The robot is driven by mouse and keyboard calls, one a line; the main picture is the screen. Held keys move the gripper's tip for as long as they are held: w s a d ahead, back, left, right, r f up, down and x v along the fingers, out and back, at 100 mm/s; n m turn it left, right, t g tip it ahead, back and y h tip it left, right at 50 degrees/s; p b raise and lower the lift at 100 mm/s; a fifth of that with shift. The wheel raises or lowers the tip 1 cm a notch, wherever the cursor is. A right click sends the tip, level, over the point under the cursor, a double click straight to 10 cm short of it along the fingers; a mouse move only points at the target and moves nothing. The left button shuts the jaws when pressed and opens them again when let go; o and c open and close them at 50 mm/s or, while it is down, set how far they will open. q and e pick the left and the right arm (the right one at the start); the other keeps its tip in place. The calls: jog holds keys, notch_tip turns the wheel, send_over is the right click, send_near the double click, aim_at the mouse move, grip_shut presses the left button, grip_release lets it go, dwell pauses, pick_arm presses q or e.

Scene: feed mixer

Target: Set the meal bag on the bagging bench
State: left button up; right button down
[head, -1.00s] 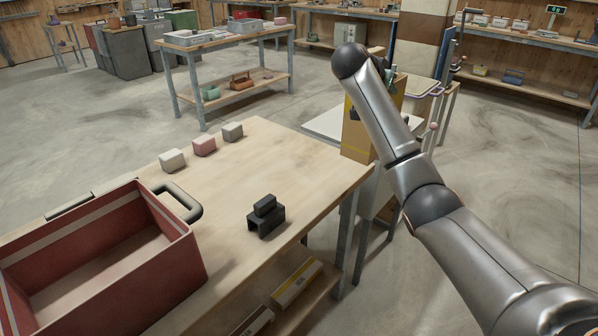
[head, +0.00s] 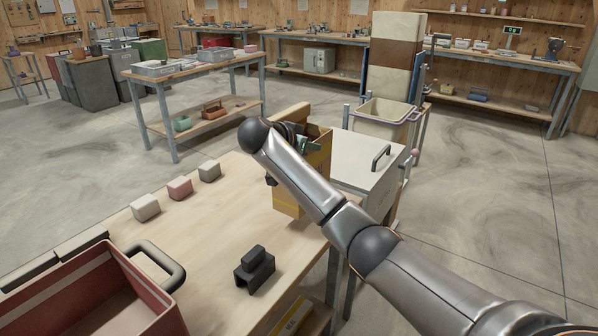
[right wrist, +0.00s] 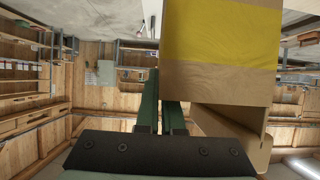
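The meal bag (head: 287,196) is tan-brown with a yellow band. It is roughly upright at the far right end of the near wooden bench (head: 215,225). I cannot tell whether its base touches the bench top. My right gripper (head: 303,145) is at the upper part of the bag, partly hidden behind my arm. In the right wrist view the green fingers (right wrist: 163,105) are close together beside the bag (right wrist: 220,50), which fills the upper right. The gripped part is hidden. My left gripper is not in view.
On the near bench are a red open box (head: 115,295) with a dark handle, a black block-shaped object (head: 254,270) and three small blocks (head: 180,188). A white-topped unit (head: 355,160) with a handle stands just beyond the bag. The bench middle is clear.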

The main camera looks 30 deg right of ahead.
notch_tip(320, 180, down, 7)
jog(key=a, duration=0.3)
jog(key=shift+w+r, duration=0.2)
jog(key=shift+w, duration=0.1)
jog(key=c, duration=1.5)
grip_release()
jog(key=shift+f, duration=0.2)
jog(key=o, duration=0.4)
jog(key=shift+o, duration=0.2)
jog(key=shift+d+r, duration=0.1)
